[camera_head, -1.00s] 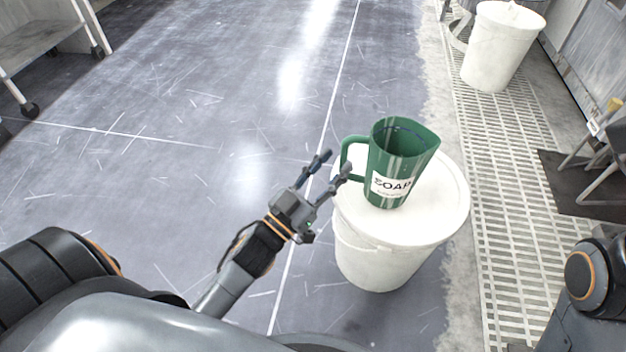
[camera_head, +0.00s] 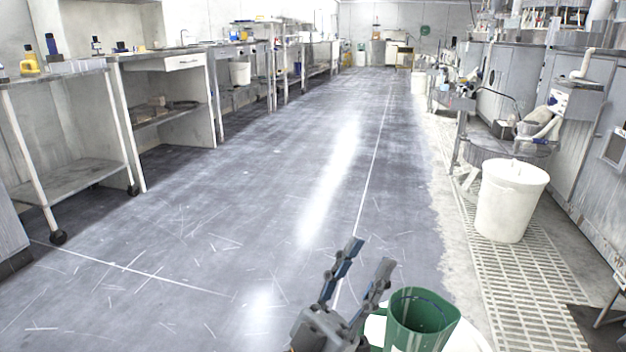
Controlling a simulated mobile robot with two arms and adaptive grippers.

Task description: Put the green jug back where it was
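The green jug (camera_head: 420,315) stands upright at the bottom edge of the view, cut off below. It rests on the white lid (camera_head: 467,338) of a bucket, of which only a part shows. My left gripper (camera_head: 363,263) is just to the left of the jug, its two fingers spread apart with nothing between them. The jug's handle side is mostly hidden or out of frame. My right gripper is not in view.
A white bin (camera_head: 510,205) stands on the floor grating at right. A wheeled steel table (camera_head: 70,180) and long benches line the left wall. Machines line the right wall. The floor (camera_head: 270,180) down the middle is clear.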

